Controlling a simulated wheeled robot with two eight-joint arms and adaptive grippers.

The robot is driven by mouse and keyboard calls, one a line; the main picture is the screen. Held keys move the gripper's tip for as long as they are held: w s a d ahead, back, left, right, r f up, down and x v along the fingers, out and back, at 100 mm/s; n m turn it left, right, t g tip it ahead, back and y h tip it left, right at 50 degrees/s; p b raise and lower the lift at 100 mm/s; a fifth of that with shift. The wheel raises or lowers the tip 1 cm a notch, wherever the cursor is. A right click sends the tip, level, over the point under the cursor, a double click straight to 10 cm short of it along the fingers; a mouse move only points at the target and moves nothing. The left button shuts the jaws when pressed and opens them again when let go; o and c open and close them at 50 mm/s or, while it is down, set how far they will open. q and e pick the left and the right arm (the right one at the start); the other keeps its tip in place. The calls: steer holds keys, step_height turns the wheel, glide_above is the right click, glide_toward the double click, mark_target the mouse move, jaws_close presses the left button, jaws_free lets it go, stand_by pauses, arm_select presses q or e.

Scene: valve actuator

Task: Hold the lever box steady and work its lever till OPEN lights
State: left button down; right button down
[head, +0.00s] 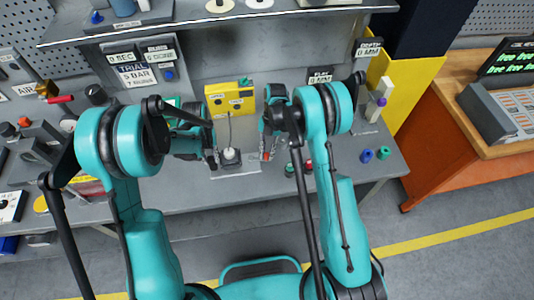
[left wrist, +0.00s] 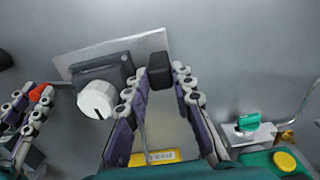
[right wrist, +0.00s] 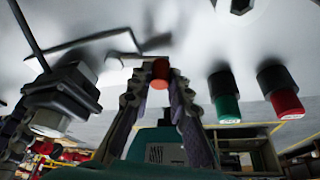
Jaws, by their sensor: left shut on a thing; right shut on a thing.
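The lever box is small and dark with a white round dial on top (head: 231,155); it sits on a pale plate on the bench. In the left wrist view the box (left wrist: 103,78) stands left of my left gripper (left wrist: 160,85), whose fingers are closed around a black block (left wrist: 160,72) beside the box. My left gripper also shows in the head view (head: 213,160). My right gripper (head: 268,152) is right of the box; in the right wrist view (right wrist: 160,82) it is closed on a red-orange knob (right wrist: 160,75). The lever's link to the box is partly hidden. No lit OPEN lamp is readable.
A yellow box (head: 220,100) stands behind, with a cable running down towards the lever box. Green (right wrist: 225,98) and red (right wrist: 281,92) capped posts stand beside my right gripper. Blue and green pieces (head: 374,155) lie at the bench's right. Crowded fixtures fill the left.

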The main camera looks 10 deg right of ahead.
stand_by(0.3)
steer(key=c, duration=1.4)
jaws_free()
steer(key=v, duration=1.2)
